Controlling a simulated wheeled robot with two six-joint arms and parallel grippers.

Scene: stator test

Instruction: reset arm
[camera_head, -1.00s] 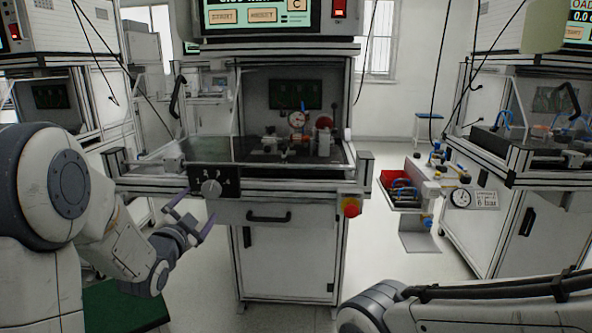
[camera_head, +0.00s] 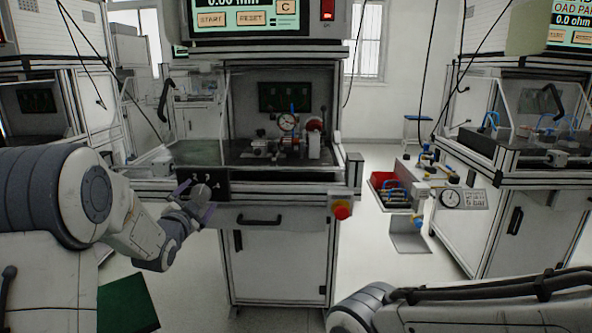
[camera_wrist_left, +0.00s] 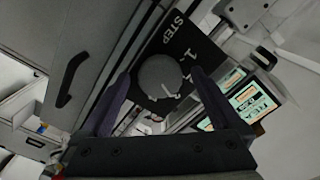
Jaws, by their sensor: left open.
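My left gripper (camera_head: 197,199) is open in front of the black dial panel (camera_head: 222,183) on the middle test bench. Its two dark purple fingers stand apart. The round grey knob (camera_head: 201,192) on that panel shows behind and between them. In the left wrist view the knob (camera_wrist_left: 160,76) sits between the open fingers of my left gripper (camera_wrist_left: 160,90), and the panel (camera_wrist_left: 178,48) reads "STEP" with numbers. I cannot tell whether the fingers touch the knob. My right gripper is out of view; only part of my right arm shows at the lower right.
The middle bench holds a fixture with a dial gauge (camera_head: 287,122) under a screen with buttons (camera_head: 238,19). A red stop button (camera_head: 341,210) is at its right front. A red bin (camera_head: 385,180) and a pressure gauge (camera_head: 450,198) stand to the right.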

